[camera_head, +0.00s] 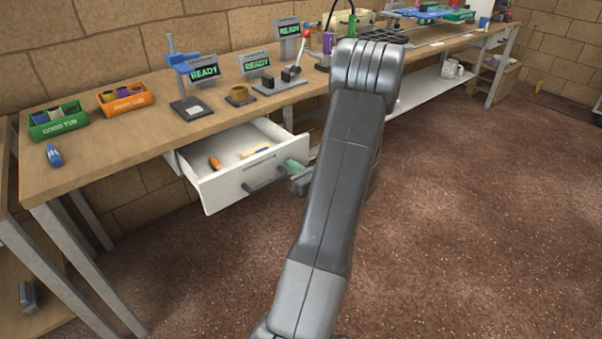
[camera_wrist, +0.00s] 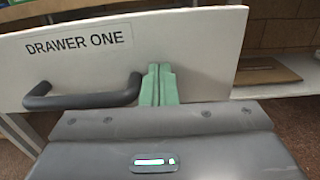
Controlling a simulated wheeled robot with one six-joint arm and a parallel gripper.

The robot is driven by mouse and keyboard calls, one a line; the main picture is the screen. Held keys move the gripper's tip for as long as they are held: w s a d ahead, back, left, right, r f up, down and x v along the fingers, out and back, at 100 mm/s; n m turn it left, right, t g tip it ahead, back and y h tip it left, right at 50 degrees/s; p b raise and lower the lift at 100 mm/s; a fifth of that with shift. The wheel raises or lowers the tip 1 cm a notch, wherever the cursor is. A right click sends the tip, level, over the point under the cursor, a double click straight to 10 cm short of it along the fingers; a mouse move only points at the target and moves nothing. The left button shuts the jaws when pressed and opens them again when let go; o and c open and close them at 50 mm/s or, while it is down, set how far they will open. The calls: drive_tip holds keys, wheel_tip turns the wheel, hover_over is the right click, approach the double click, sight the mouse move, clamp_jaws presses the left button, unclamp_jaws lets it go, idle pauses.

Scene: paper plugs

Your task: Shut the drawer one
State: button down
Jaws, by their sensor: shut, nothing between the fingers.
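Drawer one (camera_head: 233,184) is a white drawer under the long workbench, and it stands pulled out in the head view. Its front carries a dark bar handle (camera_head: 266,180). In the wrist view the drawer front (camera_wrist: 210,55) bears the label "DRAWER ONE" and the handle (camera_wrist: 85,99) is at the left. My gripper (camera_head: 294,167) has green fingers, which are shut and empty. In the wrist view the fingers (camera_wrist: 159,85) are right of the handle, in front of the drawer face. I cannot tell whether they touch it.
An orange-handled tool (camera_head: 215,162) and another small item lie in the drawer. The workbench (camera_head: 120,138) above holds a green bin (camera_head: 58,120), an orange bin (camera_head: 125,99) and several devices with "READY" screens. The floor (camera_head: 470,220) at the right is clear.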

sight(257, 145)
drive_tip(key=b+x, duration=0.2)
drive_tip(key=x, duration=1.6)
drive_tip(key=shift+w+a+f, duration=0.1)
drive_tip(key=shift+w+a, duration=0.1)
drive_tip(key=shift+w, duration=0.05)
drive_tip(key=shift+w+a, duration=0.2)
drive_tip(key=shift+w, duration=0.05)
drive_tip(key=shift+w+r, duration=0.15)
drive_tip(key=shift+r, duration=0.05)
drive_tip(key=shift+r, duration=0.1)
